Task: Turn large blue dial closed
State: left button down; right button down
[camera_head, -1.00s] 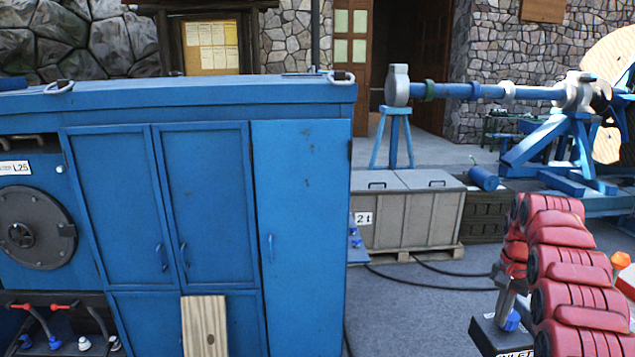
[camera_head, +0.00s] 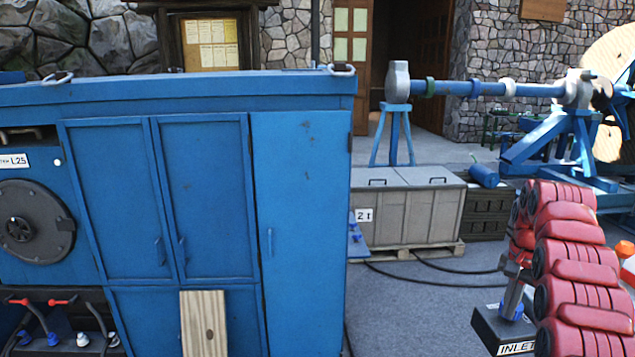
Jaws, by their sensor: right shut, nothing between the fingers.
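A large blue cabinet (camera_head: 302,200) fills the left half of the head view. At its left side is a round dark grey hatch (camera_head: 36,222) with a small handwheel. Below it are red levers (camera_head: 40,300) and small blue and white knobs (camera_head: 55,339). At the lower right, a dark box (camera_head: 487,325) labelled "INLET" carries a grey upright fitting and a small blue knob (camera_head: 518,311). I cannot tell which of these, if any, is the large blue dial. I make out neither gripper.
Red rolled bundles (camera_head: 573,262) stand at the right, beside the inlet box. A grey crate (camera_head: 405,215) sits on a pallet behind. A blue stand (camera_head: 555,135) holds a long shaft. Dark cables (camera_head: 425,283) cross open grey floor between cabinet and inlet box.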

jog(key=shift+s+d+b, duration=0.3)
jog(key=shift+d+b, duration=0.05)
jog(key=shift+d, duration=0.05)
jog(key=shift+r, duration=0.1)
dwell(0.3)
notch_tip(320, 180, up, 6)
jog(key=p, duration=0.6)
